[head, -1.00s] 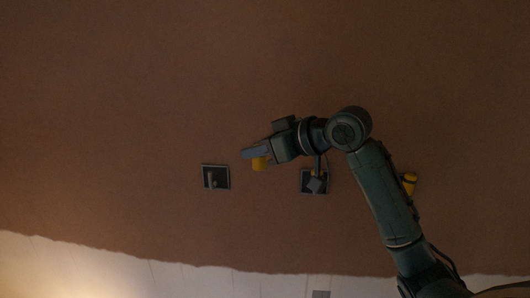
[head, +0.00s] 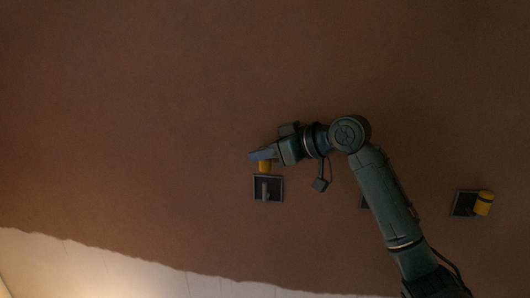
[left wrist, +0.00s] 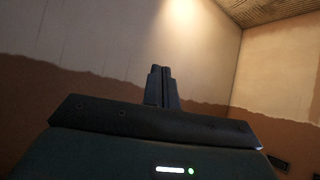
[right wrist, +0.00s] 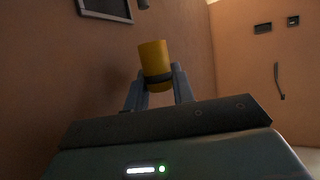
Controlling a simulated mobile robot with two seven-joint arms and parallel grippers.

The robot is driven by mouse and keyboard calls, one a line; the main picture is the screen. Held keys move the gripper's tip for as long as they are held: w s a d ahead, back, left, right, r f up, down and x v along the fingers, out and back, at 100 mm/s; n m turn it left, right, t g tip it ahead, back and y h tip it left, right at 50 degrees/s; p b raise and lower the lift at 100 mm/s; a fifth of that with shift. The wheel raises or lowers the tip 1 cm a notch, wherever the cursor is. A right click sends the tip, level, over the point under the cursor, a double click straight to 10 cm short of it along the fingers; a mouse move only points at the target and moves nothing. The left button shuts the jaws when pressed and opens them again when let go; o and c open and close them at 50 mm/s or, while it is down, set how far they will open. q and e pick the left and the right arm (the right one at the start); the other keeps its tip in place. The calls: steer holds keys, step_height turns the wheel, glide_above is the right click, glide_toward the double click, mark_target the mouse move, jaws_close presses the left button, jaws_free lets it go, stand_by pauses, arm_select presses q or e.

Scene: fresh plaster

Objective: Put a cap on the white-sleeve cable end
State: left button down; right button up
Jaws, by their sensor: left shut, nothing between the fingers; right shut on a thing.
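My right gripper (head: 260,156) is shut on a yellow cap (head: 265,166), just above the left wall box. In the right wrist view the cap (right wrist: 153,58) stands up between the fingertips (right wrist: 159,79), with a dark band low on it. A pale grey cable end (head: 264,189) sticks out of the left wall box (head: 281,189); its sleeve colour is hard to tell in the dim light. The cap and cable end look apart. In the right wrist view the box (right wrist: 110,15) and cable tip (right wrist: 143,4) are beyond the cap. My left gripper (left wrist: 161,72) is shut and empty.
A box (head: 459,203) at the right carries a yellow cap (head: 484,203). A middle box (head: 363,202) is mostly hidden behind my right arm. Brown plaster around the left box is clear. In the right wrist view, two dark boxes (right wrist: 262,28) (right wrist: 293,20) sit on another wall.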

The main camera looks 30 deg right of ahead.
mark_target(265, 166)
steer(key=shift+f+b, duration=1.2)
steer(key=shift+f, duration=0.5)
arm_select(q)
steer(key=shift+w+d+f+m+t+h+b, duration=0.15)
steer(key=shift+w+d+t+h+b, duration=0.1)
steer(key=shift+d+b, duration=0.15)
steer(key=shift+w+d+f+m+t+h+b, duration=0.1)
steer(key=shift+w+d+m+t+h+b, duration=0.05)
steer(key=shift+d+h+b, duration=0.15)
arm_select(e)
steer(key=shift+f, duration=0.9)
arm_select(q)
steer(key=shift+f, duration=0.1)
arm_select(e)
steer(key=shift+f, duration=0.3)
steer(key=shift+f+b, duration=0.25)
steer(key=shift+b, duration=0.05)
steer(key=o, duration=1)
arm_select(q)
steer(key=shift+f, duration=0.1)
